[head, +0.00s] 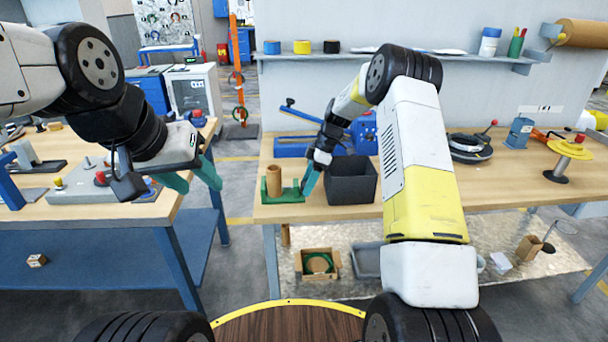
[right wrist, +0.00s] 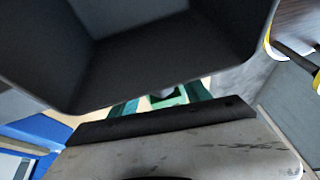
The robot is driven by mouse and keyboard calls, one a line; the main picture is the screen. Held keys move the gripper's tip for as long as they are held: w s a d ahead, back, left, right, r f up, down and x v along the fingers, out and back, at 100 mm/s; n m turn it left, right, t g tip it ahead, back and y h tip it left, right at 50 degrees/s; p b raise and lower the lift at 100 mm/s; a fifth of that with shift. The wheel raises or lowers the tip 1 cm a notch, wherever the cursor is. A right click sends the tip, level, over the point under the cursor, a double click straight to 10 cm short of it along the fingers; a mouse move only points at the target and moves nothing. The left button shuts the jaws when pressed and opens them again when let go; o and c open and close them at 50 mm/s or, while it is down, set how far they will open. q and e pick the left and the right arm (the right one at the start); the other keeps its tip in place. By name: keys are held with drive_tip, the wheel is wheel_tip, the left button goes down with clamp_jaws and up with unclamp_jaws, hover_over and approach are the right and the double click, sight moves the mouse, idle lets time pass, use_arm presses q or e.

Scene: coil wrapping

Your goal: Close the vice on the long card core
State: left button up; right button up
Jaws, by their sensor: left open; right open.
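A green vice (head: 285,197) sits near the front left corner of the right-hand bench. A brown card core (head: 273,181) stands upright in it, between the jaws as far as I can see; whether the jaws touch it is unclear. My right gripper (head: 308,184) is just right of the vice with its teal fingers pointing down. In the right wrist view its open fingers (right wrist: 158,101) show with part of the green vice (right wrist: 170,98) beyond them. My left gripper (head: 196,181) is open and empty, in the air above the right end of the left bench.
A dark grey bin (head: 352,188) stands right beside my right gripper and fills the top of the right wrist view (right wrist: 150,50). A blue machine (head: 300,146) is behind the vice. A cardboard box (head: 317,264) with a green coil lies on the lower shelf.

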drive_tip(key=v, duration=0.7)
drive_tip(key=shift+d+r, duration=0.2)
drive_tip(key=shift+r, duration=0.15)
